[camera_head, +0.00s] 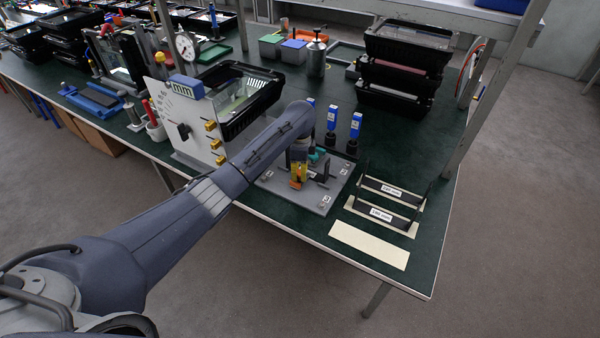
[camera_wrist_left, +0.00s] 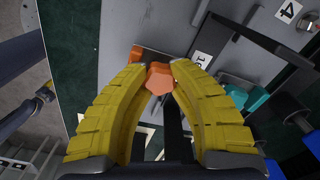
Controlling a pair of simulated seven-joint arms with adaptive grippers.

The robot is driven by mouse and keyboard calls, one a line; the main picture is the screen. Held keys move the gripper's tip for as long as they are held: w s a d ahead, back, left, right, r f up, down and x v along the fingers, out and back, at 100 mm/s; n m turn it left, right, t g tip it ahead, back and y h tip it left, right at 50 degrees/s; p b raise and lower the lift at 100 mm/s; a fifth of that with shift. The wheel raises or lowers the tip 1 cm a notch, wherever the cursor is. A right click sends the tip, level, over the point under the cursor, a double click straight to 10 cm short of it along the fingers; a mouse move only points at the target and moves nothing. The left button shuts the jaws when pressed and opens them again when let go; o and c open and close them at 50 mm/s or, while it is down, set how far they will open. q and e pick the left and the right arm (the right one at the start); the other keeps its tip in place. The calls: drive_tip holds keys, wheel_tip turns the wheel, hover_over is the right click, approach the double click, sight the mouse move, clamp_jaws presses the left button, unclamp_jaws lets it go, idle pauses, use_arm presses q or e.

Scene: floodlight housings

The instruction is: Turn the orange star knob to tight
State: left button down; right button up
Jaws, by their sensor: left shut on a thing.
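The orange star knob (camera_wrist_left: 160,78) sits between the yellow fingertips of my left gripper (camera_wrist_left: 159,72) in the left wrist view. The fingers touch it from both sides, so the gripper is shut on the knob. In the head view my left gripper (camera_head: 299,172) reaches down over the grey fixture plate (camera_head: 322,203), and a bit of orange shows just below the fingers. Labels with numbers are on the plate (camera_wrist_left: 130,30). I cannot read from these views how tight the knob is. My right gripper is not in view.
A teal part (camera_wrist_left: 250,95) is right of the fingers. Blue-topped bottles (camera_head: 355,125) stand behind the plate, and a white panel with yellow knobs (camera_head: 190,120) stands left. Black brackets (camera_head: 385,205) and a cream strip (camera_head: 369,245) lie right. Stacked black trays (camera_head: 405,65) are behind.

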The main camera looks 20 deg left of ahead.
use_arm(q)
drive_tip(key=m, duration=0.4)
drive_tip(key=shift+m, duration=2.1)
drive_tip(key=c, duration=1)
unclamp_jaws()
wheel_tip(320, 180, up, 12)
